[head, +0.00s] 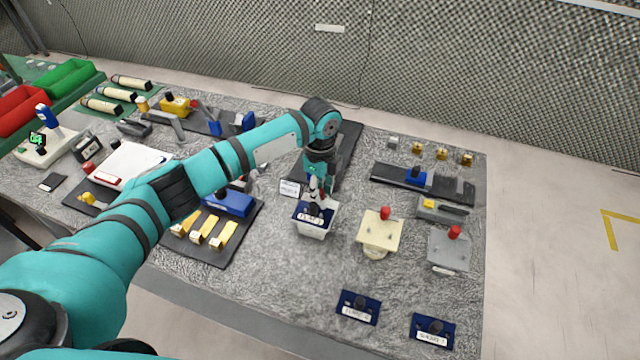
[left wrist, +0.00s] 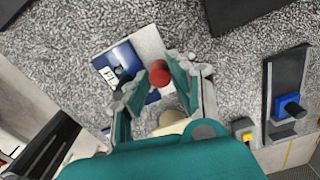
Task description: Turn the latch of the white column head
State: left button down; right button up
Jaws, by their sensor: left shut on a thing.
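The white column head (head: 313,229) stands on the grey speckled table, with a blue plate with a white label on its top. In the left wrist view its white body (left wrist: 148,44) and the blue plate (left wrist: 118,62) show beyond my fingers. The red latch knob (left wrist: 160,73) shows between the fingertips. My left gripper (head: 318,188) comes down from above onto the head and is shut on this red knob. In the head view the fingers largely hide the knob. My right gripper is out of view.
A cream head (head: 380,232) and a grey head (head: 448,249), each with a red knob, stand to the right. Two blue labelled plates (head: 358,307) lie near the front edge. A dark mat with a blue block (head: 228,203) is to the left. A foam wall (head: 480,80) closes the back.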

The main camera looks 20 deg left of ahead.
pick_arm(q)
jog(key=m, duration=0.3)
jog(key=shift+r+m+p, duration=0.15)
jog(key=shift+m+p, duration=0.15)
jog(key=shift+p, duration=0.05)
jog(key=shift+w+m, duration=0.1)
jog(key=shift+m, duration=1.7)
jog(key=c, duration=1.1)
grip_release()
jog(key=shift+c, duration=0.2)
notch_tip(320, 180, up, 12)
